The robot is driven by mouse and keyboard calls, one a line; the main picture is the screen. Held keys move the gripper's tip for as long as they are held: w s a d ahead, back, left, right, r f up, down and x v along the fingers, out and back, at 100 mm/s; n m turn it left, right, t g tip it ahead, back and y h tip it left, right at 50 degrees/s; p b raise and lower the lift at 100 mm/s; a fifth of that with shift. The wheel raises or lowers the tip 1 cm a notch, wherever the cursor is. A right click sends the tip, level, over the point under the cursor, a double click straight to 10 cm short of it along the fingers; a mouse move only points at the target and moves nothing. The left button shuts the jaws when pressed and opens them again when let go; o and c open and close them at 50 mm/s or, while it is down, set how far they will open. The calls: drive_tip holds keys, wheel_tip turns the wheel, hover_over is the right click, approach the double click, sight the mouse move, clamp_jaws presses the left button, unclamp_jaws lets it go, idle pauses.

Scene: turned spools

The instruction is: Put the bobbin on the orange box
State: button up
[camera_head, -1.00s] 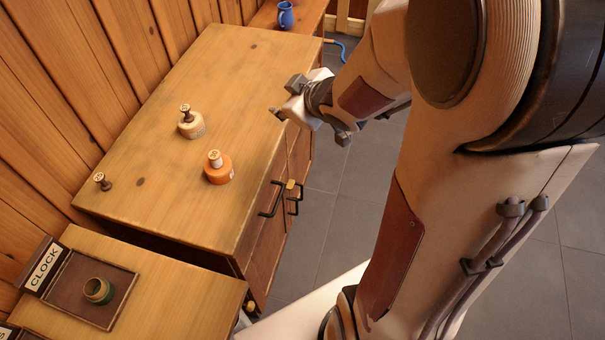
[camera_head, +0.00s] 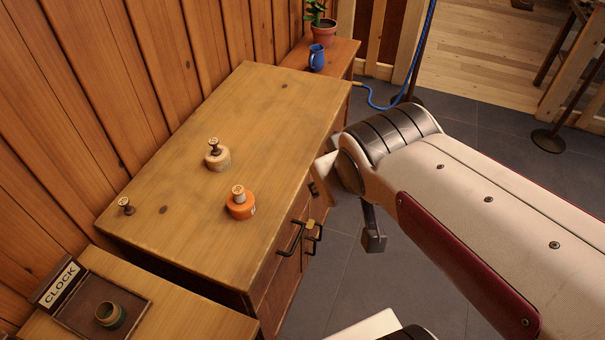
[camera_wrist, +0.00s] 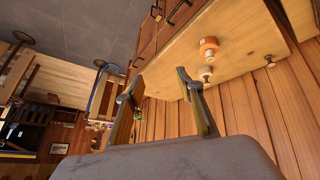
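The orange box (camera_head: 240,206) is a low round box on the wooden cabinet top, with a pale spool (camera_head: 239,192) standing on it. Behind it, a cream round box (camera_head: 217,160) carries a dark brown spool (camera_head: 214,147). Another dark brown spool (camera_head: 126,206) stands alone near the cabinet's left edge. I cannot tell which spool is the bobbin. The wrist view shows the orange box (camera_wrist: 209,46), the cream box (camera_wrist: 204,71) and the lone spool (camera_wrist: 269,62). My gripper (camera_wrist: 159,77) is open and empty, away from them; my arm mostly hides it in the head view.
A lower surface in front holds a dark tray (camera_head: 80,322) with a green-brown ring (camera_head: 110,315) and a CLOCK sign (camera_head: 60,284). A blue mug (camera_head: 316,57) and potted plant (camera_head: 323,32) stand at the back. Much of the cabinet top (camera_head: 270,110) is clear.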

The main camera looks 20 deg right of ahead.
drive_tip(key=s+a+g+y, duration=0.1)
drive_tip(key=s+a+y, duration=0.1)
drive_tip(key=s+a, duration=0.3)
drive_tip(key=shift+s+a, duration=0.15)
drive_tip(key=shift+s, duration=0.85)
drive_tip(key=shift+r, duration=0.1)
idle(0.3)
